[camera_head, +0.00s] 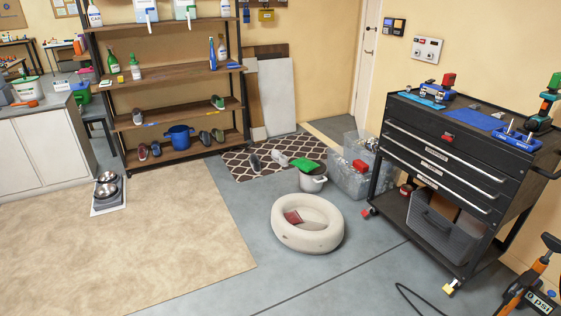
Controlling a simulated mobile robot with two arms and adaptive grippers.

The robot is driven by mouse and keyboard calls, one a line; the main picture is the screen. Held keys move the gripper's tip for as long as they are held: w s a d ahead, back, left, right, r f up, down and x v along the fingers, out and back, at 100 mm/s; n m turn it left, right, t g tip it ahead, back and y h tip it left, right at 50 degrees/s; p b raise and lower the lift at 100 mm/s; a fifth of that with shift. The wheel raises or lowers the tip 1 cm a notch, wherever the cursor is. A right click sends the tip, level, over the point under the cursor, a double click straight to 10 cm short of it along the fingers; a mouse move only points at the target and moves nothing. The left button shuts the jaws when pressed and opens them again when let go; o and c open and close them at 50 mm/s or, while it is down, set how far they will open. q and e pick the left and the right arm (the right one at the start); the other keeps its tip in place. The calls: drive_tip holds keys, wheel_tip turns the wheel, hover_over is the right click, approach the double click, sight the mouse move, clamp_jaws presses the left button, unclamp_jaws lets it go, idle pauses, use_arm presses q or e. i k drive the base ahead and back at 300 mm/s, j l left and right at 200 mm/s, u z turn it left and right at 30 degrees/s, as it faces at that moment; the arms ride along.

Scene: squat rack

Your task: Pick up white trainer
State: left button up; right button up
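A whitish-grey shoe (279,157), which looks like the white trainer, lies on the brown lattice-patterned mat (237,170) in front of the shelf. A dark grey shoe (255,162) lies just left of it on the same mat. A grey pot-like bucket (313,183) with a green item (305,164) at its top stands close to the right of the pale shoe. Other, darker shoes sit on the lower shelves. Neither of my grippers shows in the head view.
A round cream pet bed (330,234) with a reddish item in it lies on the grey floor. Clear bins (349,182) and a black tool cart (437,163) stand right. A wooden shelf (172,73) stands behind. A beige rug (165,245) and bowls (105,190) lie left.

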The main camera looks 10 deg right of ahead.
sight(276, 155)
drive_tip(key=i+u, duration=0.35)
drive_tip(key=i, duration=3.2)
drive_tip(key=i+z, duration=0.2)
drive_tip(key=i, duration=0.4)
drive_tip(key=i+z, duration=0.25)
drive_tip(key=i, duration=0.35)
drive_tip(key=i+j+z, duration=0.2)
drive_tip(key=i, duration=0.35)
